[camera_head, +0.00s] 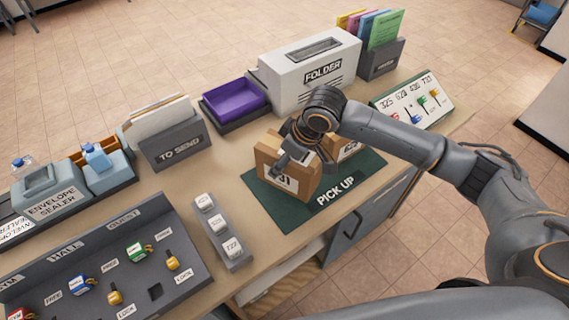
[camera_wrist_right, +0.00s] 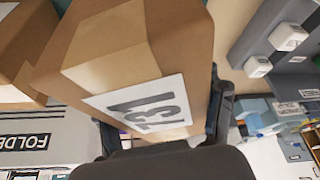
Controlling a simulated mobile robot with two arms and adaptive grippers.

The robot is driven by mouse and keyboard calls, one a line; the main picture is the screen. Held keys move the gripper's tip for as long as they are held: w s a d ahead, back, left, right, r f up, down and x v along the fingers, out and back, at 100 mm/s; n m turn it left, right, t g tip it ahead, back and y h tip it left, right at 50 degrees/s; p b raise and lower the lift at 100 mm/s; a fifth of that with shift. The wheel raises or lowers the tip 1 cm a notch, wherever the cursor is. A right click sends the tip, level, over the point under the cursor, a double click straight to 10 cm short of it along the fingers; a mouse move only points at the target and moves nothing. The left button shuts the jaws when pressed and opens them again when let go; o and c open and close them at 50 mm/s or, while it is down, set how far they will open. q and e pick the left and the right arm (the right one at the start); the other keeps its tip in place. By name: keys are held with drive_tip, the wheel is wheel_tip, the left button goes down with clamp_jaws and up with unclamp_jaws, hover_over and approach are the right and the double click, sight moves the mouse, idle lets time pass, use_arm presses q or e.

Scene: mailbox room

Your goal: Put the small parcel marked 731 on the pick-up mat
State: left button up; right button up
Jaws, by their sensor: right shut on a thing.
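The small brown parcel marked 731 (camera_head: 268,165) is over the left part of the dark green PICK UP mat (camera_head: 308,212) in the head view. Its label is partly covered there, but reads 731 in the wrist view, where the parcel (camera_wrist_right: 140,50) fills the middle. My right gripper (camera_head: 291,152) is shut on this parcel, its fingers on either side. I cannot tell whether the parcel's base touches the mat. A second brown parcel (camera_head: 347,149) with a partly hidden label stands on the mat just to the right. My left gripper is not in view.
A white FOLDER machine (camera_head: 310,75) and a purple tray (camera_head: 235,100) stand behind the mat. A grey strip with white buttons (camera_head: 219,228) lies left of it. A TO SEND holder (camera_head: 175,146) and a key board (camera_head: 414,98) flank the area. The mat's front strip is clear.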

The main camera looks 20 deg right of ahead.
drive_tip(key=shift+w+f, duration=0.3)
drive_tip(key=shift+w, duration=0.05)
drive_tip(key=shift+f, duration=1.55)
drive_tip(key=shift+f, duration=0.1)
drive_tip(key=o, duration=1.8)
drive_tip(key=v, duration=1.2)
drive_tip(key=shift+s+b, duration=0.1)
drive_tip(key=shift+b, duration=0.25)
